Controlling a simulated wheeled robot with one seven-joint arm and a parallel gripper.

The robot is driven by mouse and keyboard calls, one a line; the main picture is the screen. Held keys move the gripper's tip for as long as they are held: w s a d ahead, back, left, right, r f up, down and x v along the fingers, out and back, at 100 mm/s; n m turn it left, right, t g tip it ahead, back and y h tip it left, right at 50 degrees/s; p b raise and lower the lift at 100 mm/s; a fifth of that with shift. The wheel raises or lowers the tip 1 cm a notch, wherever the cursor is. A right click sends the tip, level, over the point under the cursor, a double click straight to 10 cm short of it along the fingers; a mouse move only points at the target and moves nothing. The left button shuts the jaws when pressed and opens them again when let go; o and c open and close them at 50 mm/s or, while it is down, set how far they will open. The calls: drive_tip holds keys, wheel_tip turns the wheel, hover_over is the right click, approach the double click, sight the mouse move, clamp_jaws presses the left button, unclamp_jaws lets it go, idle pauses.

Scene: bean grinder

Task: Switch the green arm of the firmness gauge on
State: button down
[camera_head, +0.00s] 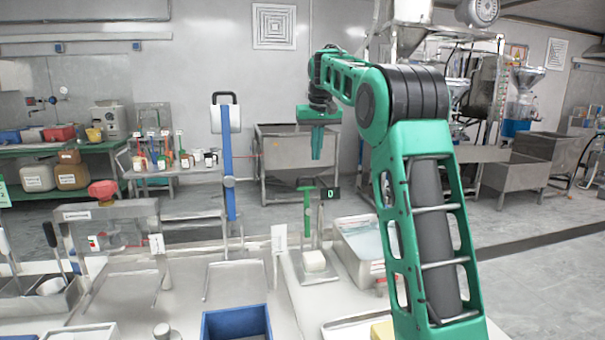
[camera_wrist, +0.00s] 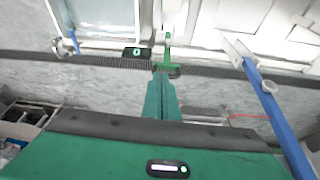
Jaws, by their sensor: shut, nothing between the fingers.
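The firmness gauge stands on the bench at centre in the head view, with an upright green arm (camera_head: 307,212) topped by a green crossbar. A small black display (camera_head: 331,193) beside it reads 0. A white block (camera_head: 314,260) sits on the gauge's pale base (camera_head: 298,268). My gripper (camera_head: 316,157) is shut and empty, pointing down, and appears above the green arm in the picture with a gap. In the wrist view my gripper (camera_wrist: 160,76) lies just below the green arm (camera_wrist: 167,52) and its display (camera_wrist: 136,53); the fingertips nearly overlap the crossbar, and I cannot tell the depth between them.
A tall blue lever (camera_head: 228,175) stands left of the gauge and shows at right in the wrist view (camera_wrist: 272,110). A clear-sided tray (camera_head: 358,242) lies right of the gauge. A blue bin (camera_head: 237,323) is at the front. Open floor lies behind the bench.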

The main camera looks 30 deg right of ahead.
drive_tip(key=w+r, duration=0.1)
drive_tip(key=w, duration=0.7)
drive_tip(key=shift+w+d+n+t, duration=0.25)
drive_tip(key=shift+d+n+t, duration=0.1)
drive_tip(key=shift+n+t, duration=0.05)
drive_tip(key=shift+f, duration=0.1)
wheel_tip(320, 180, down, 9)
drive_tip(key=shift+s+f, duration=0.15)
drive_tip(key=shift+s, duration=0.05)
idle(0.5)
